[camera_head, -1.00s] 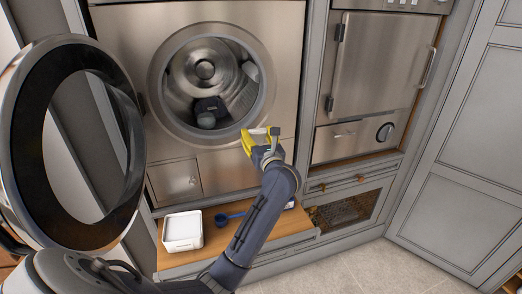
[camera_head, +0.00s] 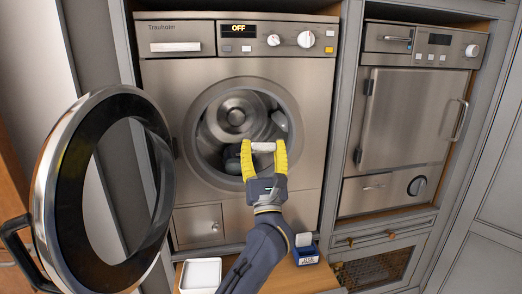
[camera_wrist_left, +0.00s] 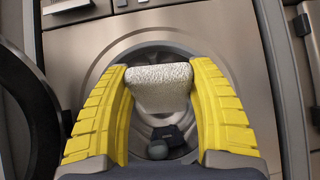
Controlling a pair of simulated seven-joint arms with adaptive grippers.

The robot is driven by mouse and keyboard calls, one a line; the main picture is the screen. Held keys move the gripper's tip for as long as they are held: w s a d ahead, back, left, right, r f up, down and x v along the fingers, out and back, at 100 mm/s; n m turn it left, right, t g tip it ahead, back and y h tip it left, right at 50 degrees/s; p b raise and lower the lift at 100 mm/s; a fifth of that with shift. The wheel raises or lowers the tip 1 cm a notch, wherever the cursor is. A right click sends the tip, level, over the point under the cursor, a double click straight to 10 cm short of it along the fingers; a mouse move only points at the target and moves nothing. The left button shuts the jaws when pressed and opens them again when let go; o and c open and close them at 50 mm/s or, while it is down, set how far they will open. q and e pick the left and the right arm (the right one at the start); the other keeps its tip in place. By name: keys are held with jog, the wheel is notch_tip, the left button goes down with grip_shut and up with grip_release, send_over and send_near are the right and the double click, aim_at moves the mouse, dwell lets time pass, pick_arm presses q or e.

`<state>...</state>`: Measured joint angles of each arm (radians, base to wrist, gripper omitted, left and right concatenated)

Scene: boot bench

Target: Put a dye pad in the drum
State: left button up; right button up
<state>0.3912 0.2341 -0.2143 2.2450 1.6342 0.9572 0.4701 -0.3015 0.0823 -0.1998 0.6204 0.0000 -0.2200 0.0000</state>
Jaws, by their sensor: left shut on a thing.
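My left gripper (camera_head: 264,162) is shut on a white dye pad (camera_head: 263,147), held between its yellow fingers in front of the drum opening. The dye pad (camera_wrist_left: 160,86) also shows in the left wrist view, spanning the gap between the fingertips. The washer's drum (camera_head: 238,115) is open and lies beyond the gripper. A dark thing and a grey-green ball (camera_wrist_left: 157,150) lie inside the drum, partly hidden by the gripper in the head view. My right gripper is not in view.
The round washer door (camera_head: 62,205) stands open at the left. A white tub (camera_head: 201,275) and a small blue box (camera_head: 305,250) with its white lid up sit on the wooden shelf below. A second closed appliance (camera_head: 409,117) stands at the right.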

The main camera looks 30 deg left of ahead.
pick_arm(q)
jog(key=w+a+f, duration=0.2)
jog(key=w+a, duration=0.7)
jog(key=w, duration=0.3)
jog(key=w+a+f, duration=0.3)
jog(key=w+a, duration=0.6)
jog(key=w, duration=0.3)
jog(key=shift+w+a, duration=0.3)
jog(key=shift+a, duration=0.1)
dwell(0.5)
jog(key=o, duration=0.8)
